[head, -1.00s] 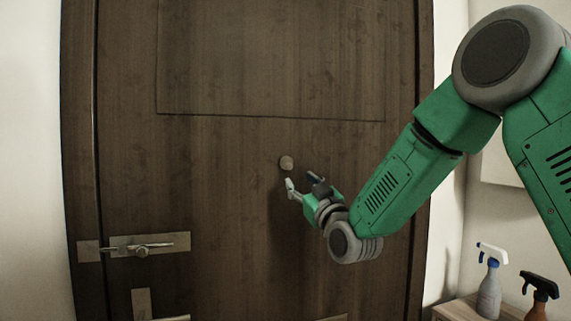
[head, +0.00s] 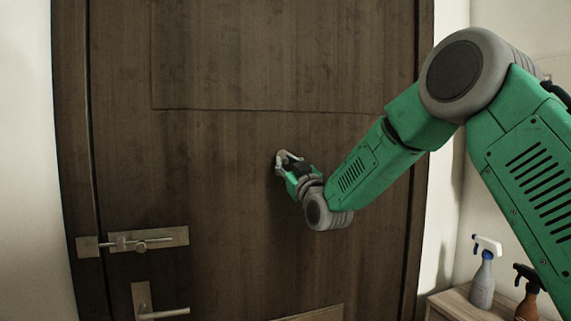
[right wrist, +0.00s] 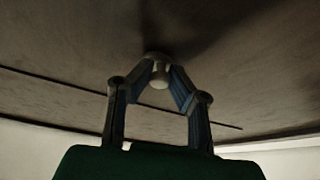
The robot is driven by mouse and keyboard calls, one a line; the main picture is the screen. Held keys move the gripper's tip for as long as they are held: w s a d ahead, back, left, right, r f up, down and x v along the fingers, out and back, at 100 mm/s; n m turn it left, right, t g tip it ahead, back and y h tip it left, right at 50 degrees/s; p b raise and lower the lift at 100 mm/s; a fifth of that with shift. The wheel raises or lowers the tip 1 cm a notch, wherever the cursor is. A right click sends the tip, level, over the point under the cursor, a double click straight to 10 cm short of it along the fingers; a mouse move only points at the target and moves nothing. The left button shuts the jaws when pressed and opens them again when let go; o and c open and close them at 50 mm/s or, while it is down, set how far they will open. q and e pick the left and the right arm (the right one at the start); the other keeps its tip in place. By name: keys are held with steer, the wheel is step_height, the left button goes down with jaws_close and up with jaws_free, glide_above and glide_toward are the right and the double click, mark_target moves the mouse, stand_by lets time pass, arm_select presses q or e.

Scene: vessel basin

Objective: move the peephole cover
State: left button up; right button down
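The peephole cover (right wrist: 160,76) is a small, pale round piece on the dark wooden door (head: 230,200). In the right wrist view it sits between the tips of my right gripper (right wrist: 159,70). The two fingers lean inward and close on it from both sides. In the head view my right gripper (head: 284,157) is at the door face, below the upper panel line, and hides the cover. My left gripper is not in view.
A metal latch (head: 150,239) and a door handle (head: 160,312) are at the lower left of the door. A white spray bottle (head: 484,272) and a brown one (head: 528,292) stand on a wooden cabinet (head: 455,302) at the lower right.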

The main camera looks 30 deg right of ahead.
mark_target(275, 149)
steer(key=m+h+b, duration=0.1)
steer(key=m, duration=0.1)
steer(key=m+h+b, duration=0.1)
steer(key=m+b, duration=0.1)
steer(key=shift+w+a+f, duration=0.1)
steer(key=shift+a+f, duration=0.05)
steer(key=shift+a, duration=0.2)
steer(key=m+g+h+b, duration=0.1)
steer(key=m, duration=0.2)
steer(key=a+m+g+h+b, duration=0.1)
steer(key=m+h, duration=0.1)
steer(key=m, duration=0.2)
steer(key=r+m+g+h+b, duration=0.1)
steer(key=m+h, duration=0.1)
steer(key=m, duration=0.1)
steer(key=shift+w+a+r+m, duration=0.1)
steer(key=shift+w+a+m, duration=0.15)
steer(key=shift+a+m, duration=0.15)
steer(key=m, duration=0.2)
steer(key=r+m+g, duration=0.1)
steer(key=m, duration=0.1)
steer(key=m+g+h, duration=0.1)
steer(key=shift+a+r+m+b, duration=0.2)
steer(key=shift+a+m+b, duration=0.1)
steer(key=shift+a+m, duration=0.1)
steer(key=shift+r, duration=0.1)
steer(key=c, duration=1.5)
jaws_free()
steer(key=shift+d, duration=0.1)
steer(key=shift+o, duration=0.2)
